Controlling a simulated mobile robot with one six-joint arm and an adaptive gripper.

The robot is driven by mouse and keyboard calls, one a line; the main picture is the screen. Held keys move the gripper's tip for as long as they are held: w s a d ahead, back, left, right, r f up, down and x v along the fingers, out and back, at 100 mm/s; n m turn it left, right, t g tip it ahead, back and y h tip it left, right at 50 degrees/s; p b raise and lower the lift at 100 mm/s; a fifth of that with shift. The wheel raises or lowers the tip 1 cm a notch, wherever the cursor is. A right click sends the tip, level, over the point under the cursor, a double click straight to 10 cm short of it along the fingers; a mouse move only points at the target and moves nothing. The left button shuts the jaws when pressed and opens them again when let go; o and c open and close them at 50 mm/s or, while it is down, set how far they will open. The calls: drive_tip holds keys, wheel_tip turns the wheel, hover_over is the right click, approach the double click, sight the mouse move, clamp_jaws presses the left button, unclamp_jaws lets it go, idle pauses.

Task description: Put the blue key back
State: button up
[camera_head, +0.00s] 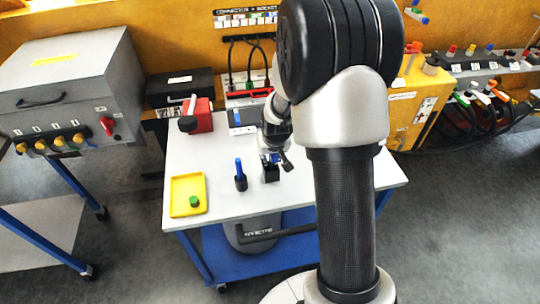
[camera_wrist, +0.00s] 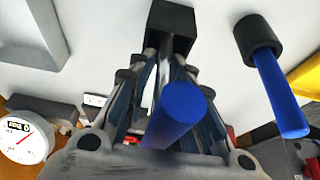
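My gripper (camera_head: 272,158) is over the middle of the white table (camera_head: 300,195), with its fingers pointing down. In the wrist view its fingers (camera_wrist: 164,62) are close together around a blue key (camera_wrist: 184,104), whose round blue end shows between them. A square black block (camera_wrist: 172,22) lies just beyond the fingertips, and it also shows under my gripper in the head view (camera_head: 270,174). I cannot tell whether the key touches the block. A second blue key (camera_head: 239,168) stands upright in a round black base to the left; it is also in the wrist view (camera_wrist: 280,95).
A yellow tray (camera_head: 175,209) with a green piece (camera_head: 194,201) is at the table's front left. A red box (camera_head: 201,122) and a white strip with a blue piece (camera_head: 237,118) stand at the back. A grey cabinet (camera_head: 70,80) is at the left. The table's front right looks clear.

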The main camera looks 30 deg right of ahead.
drive_tip(key=shift+r, duration=0.1)
idle(0.3)
drive_tip(key=shift+r+p, duration=0.25)
drive_tip(key=shift+p, duration=0.1)
drive_tip(key=p+v, duration=0.3)
drive_tip(key=v, duration=0.9)
drive_tip(key=shift+r+p, duration=0.3)
drive_tip(key=shift+p, duration=0.1)
drive_tip(key=s+a+r+n, duration=0.2)
drive_tip(key=s+a+r, duration=0.7)
drive_tip(key=s+r, duration=0.2)
drive_tip(key=shift+n+y, duration=0.6)
drive_tip(key=s+a+r, duration=0.1)
drive_tip(key=s, duration=0.3)
drive_tip(key=s+a, duration=0.2)
drive_tip(key=s, duration=0.2)
drive_tip(key=s+a+r, duration=0.1)
drive_tip(key=s, duration=0.3)
drive_tip(key=shift+a+r, duration=0.2)
drive_tip(key=shift+r, duration=0.1)
